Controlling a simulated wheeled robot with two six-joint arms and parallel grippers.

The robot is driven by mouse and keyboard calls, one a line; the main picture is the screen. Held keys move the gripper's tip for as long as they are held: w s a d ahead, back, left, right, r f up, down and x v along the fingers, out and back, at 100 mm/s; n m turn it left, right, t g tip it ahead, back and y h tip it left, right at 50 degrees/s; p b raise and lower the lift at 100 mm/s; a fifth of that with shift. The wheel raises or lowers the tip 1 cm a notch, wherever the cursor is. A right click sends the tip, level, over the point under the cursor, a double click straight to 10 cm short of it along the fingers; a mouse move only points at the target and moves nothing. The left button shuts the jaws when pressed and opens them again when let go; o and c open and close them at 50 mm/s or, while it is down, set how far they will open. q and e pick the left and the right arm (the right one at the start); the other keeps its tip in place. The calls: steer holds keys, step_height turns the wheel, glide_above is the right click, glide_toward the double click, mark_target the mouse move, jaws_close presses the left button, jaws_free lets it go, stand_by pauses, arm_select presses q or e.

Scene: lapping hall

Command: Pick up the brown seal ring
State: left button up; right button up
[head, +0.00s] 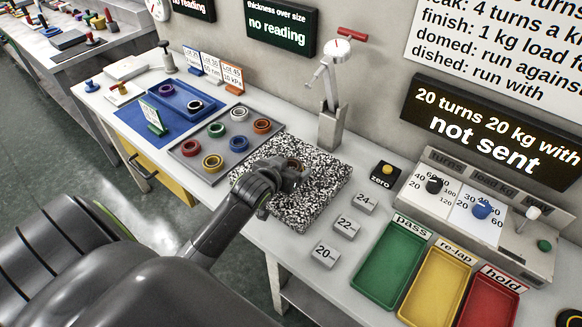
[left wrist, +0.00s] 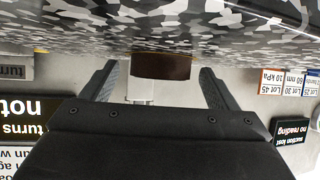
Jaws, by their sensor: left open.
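The brown seal ring (head: 295,163) sits on the black-and-white speckled block (head: 320,194), partly hidden behind my left gripper (head: 289,174). In the left wrist view, which is upside down, the dark brown ring (left wrist: 160,66) touches the speckled surface (left wrist: 240,32). It lies between the two open fingers of my left gripper (left wrist: 157,76), with a gap on each side. The fingers are not closed on it. My right gripper is not in view.
A grey tray (head: 187,152) with several coloured rings lies left of the block. Grey blocks marked 24, 22 and 20 (head: 325,256) and green, yellow and red trays (head: 393,262) stand to the right. A metal stand (head: 331,122) rises behind the block.

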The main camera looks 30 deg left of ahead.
arm_select(q)
steer(key=c, duration=1.1)
